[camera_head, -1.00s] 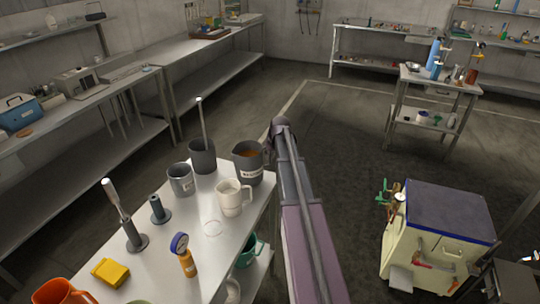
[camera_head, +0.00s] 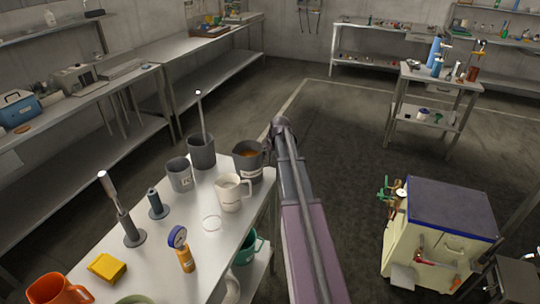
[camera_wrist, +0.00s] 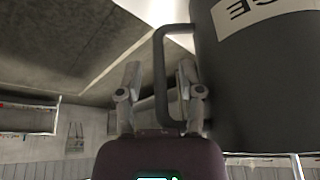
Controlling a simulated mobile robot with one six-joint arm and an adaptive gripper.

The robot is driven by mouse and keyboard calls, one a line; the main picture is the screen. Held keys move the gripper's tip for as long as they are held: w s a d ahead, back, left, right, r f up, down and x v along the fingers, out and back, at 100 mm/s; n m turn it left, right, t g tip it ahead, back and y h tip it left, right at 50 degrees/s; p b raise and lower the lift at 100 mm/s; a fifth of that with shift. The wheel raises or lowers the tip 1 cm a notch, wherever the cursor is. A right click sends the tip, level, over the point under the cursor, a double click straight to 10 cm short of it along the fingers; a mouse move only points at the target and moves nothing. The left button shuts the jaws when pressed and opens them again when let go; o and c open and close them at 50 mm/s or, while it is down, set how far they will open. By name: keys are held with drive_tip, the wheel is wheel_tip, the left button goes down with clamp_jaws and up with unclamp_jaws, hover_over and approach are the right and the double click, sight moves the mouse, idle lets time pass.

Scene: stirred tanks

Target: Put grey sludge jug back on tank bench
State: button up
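The grey sludge jug (camera_head: 242,162) is dark grey with a white label and brown contents. It stands upright at the far right corner of the tank bench (camera_head: 208,252). The handle's upright bar is between the two fingers, with a gap on each side. In the head view my arm reaches up to the jug's right side and the fingertips are hard to make out.
A cream jug (camera_head: 230,194), a smaller grey jug (camera_head: 180,175) and a tall grey pot with a rod (camera_head: 202,153) stand close to the sludge jug. A gauge (camera_head: 184,250), yellow block (camera_head: 107,268) and orange mug (camera_head: 58,290) are nearer. Floor to the right is clear up to a cream cabinet (camera_head: 440,238).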

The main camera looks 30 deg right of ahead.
drive_tip(key=shift+r, duration=0.1)
idle(0.3)
drive_tip(key=p+v, duration=1.1)
drive_tip(key=shift+s+r, duration=0.25)
drive_tip(key=shift+r, duration=0.1)
idle(0.3)
drive_tip(key=shift+a, duration=0.1)
idle(0.5)
drive_tip(key=s+a+g, duration=0.1)
drive_tip(key=s+a, duration=0.5)
drive_tip(key=a, duration=0.4)
drive_tip(key=s+a+f+g, duration=0.1)
drive_tip(key=s+a+g, duration=0.1)
drive_tip(key=s+a, duration=0.5)
drive_tip(key=s+a+n+g, duration=0.1)
drive_tip(key=s+a, duration=0.6)
drive_tip(key=a, duration=0.8)
drive_tip(key=shift+f, duration=0.25)
drive_tip(key=shift+f+b, duration=0.3)
